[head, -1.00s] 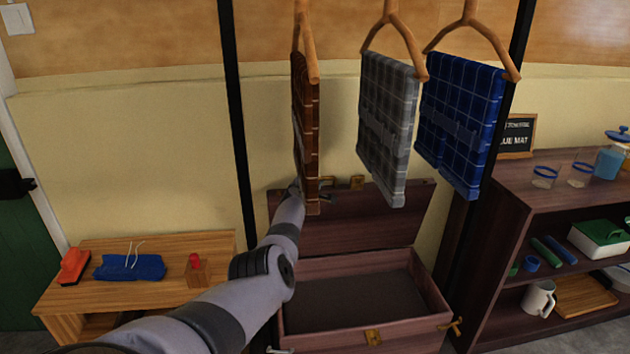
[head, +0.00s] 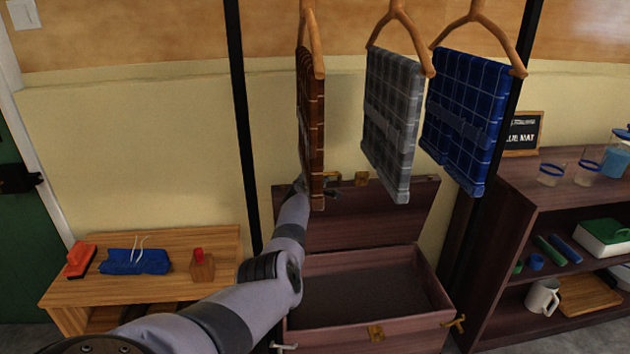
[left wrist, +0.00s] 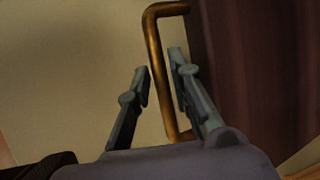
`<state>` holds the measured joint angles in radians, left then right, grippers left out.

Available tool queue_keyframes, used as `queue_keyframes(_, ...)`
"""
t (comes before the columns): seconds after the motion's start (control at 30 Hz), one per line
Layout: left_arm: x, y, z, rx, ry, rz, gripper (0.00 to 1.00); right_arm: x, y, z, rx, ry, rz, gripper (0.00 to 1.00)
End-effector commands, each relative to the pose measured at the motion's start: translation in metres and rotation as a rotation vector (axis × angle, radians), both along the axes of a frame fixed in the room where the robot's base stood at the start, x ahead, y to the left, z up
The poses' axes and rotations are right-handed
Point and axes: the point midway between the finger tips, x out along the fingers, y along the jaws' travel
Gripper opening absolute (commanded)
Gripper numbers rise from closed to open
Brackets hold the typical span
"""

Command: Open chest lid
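The dark wooden chest (head: 420,322) stands open in the head view, its inside bare. Its lid (head: 390,218) is raised up and back near the wall. My left gripper (head: 334,190) is at the lid's upper left edge, partly hidden behind the brown checked cloth. In the left wrist view my left gripper (left wrist: 158,64) has its two fingers apart. The brass handle (left wrist: 157,45) passes between them, beside the dark lid (left wrist: 238,70). I cannot tell whether a finger touches it. My right gripper is not in view.
Brown (head: 311,130), grey (head: 390,125) and blue (head: 462,120) checked cloths hang above the chest. A low wooden bench (head: 90,290) stands left, a dark shelf (head: 520,222) with cups and boxes right. A black post (head: 240,120) rises behind my left arm.

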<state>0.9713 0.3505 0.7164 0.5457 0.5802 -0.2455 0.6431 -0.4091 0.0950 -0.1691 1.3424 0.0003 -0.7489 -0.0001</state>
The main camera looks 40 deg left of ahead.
Motion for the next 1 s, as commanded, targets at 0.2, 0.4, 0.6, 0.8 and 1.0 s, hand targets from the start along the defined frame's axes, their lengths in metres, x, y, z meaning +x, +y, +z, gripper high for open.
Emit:
queue_keyframes(0.2, -0.017, -0.006, 0.001, 0.0, 0.006, 0.008, 0.2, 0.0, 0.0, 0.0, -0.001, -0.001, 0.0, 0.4)
queue_keyframes(0.4, -0.035, -0.015, 0.005, -0.003, 0.005, 0.011, 0.2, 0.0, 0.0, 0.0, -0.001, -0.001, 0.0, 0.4)
queue_keyframes(0.6, -0.052, -0.023, 0.009, -0.003, 0.005, 0.011, 0.2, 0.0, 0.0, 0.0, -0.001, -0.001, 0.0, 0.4)
queue_keyframes(0.8, -0.061, -0.027, 0.012, -0.004, 0.007, 0.011, 0.2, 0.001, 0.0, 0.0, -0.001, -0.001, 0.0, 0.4)
queue_keyframes(1.0, -0.062, -0.027, 0.012, -0.004, 0.007, 0.011, 0.2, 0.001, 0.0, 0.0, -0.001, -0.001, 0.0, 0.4)
